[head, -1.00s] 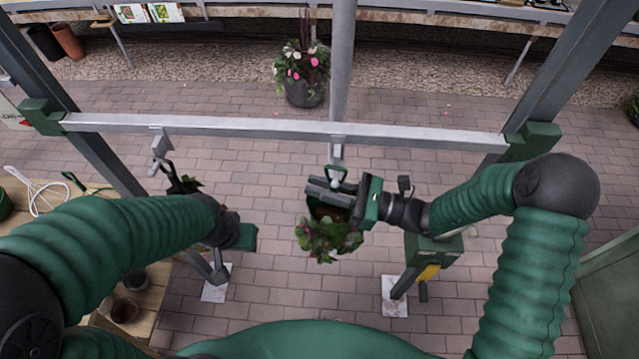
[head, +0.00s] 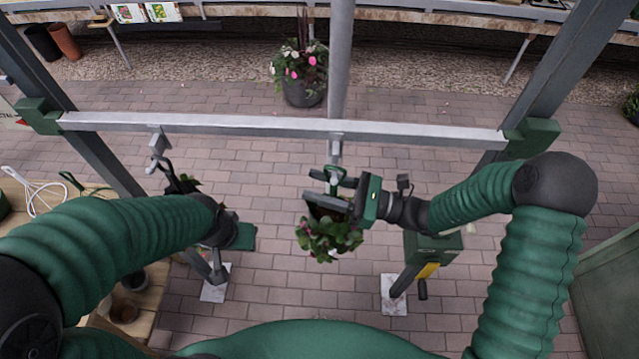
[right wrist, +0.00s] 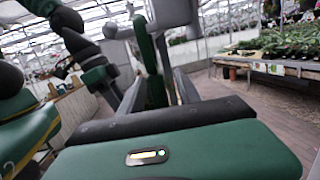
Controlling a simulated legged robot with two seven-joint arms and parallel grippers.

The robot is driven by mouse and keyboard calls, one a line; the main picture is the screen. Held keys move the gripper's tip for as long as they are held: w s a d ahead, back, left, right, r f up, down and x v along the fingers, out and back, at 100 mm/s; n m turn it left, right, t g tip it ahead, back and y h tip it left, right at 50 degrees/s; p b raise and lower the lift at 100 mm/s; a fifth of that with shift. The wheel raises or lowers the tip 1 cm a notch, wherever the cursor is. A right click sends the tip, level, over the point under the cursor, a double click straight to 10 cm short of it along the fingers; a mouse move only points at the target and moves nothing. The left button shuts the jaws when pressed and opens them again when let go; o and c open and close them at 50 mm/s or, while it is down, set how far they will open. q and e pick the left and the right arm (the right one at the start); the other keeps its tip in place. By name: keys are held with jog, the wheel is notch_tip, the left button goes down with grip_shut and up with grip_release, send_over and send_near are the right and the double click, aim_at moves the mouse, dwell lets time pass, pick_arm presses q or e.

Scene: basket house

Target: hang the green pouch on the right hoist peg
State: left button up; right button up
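The green pouch's green handle (head: 335,176) is at the lower end of the right hoist peg (head: 336,152). It seems to loop around the peg's tip, but contact is hard to tell. The pouch's leafy plant with pink flowers (head: 328,238) hangs below; fingers partly hide the pouch body. My right gripper (head: 326,192) is open, its fingers apart on either side of the handle. In the right wrist view a green strap (right wrist: 150,65) stands between the fingers. My left gripper (head: 242,237) is low at left; its fingers are hidden.
The left hoist peg (head: 157,143) holds a dark-handled hanging planter (head: 180,180). A grey crossbar (head: 260,124) spans the frame. A flower pot (head: 303,90) stands behind. Brick floor is open between the posts.

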jog(key=shift+f, duration=0.1)
jog(key=shift+d+f, duration=0.15)
jog(key=shift+d, duration=0.2)
jog(key=b+v, duration=0.6)
jog(key=v, duration=1)
jog(key=s+a+f+n+g+h+b, duration=0.3)
jog(key=s+f+n+g+h+b, duration=0.35)
jog(key=s+f, duration=0.5)
jog(key=s+d+f+n+t+h+b, duration=0.1)
jog(key=d+f+n+t+h+b, duration=0.1)
jog(key=d+f+n+h, duration=0.6)
jog(key=shift+w+d+f+n+t+h+b, duration=0.15)
jog(key=shift+w+d+f+n+t+h, duration=0.15)
jog(key=shift+w+n+t+h, duration=0.45)
jog(key=shift+w+d+f+n+t+h+b, duration=0.25)
jog(key=shift+w+n+t+h, duration=0.25)
jog(key=shift+w+n+h, duration=0.5)
jog(key=shift+w+d+f+n+t+h+b, duration=0.1)
jog(key=shift+w+d+f+n+t+h, duration=0.2)
jog(key=shift+w+n+t+h, duration=0.5)
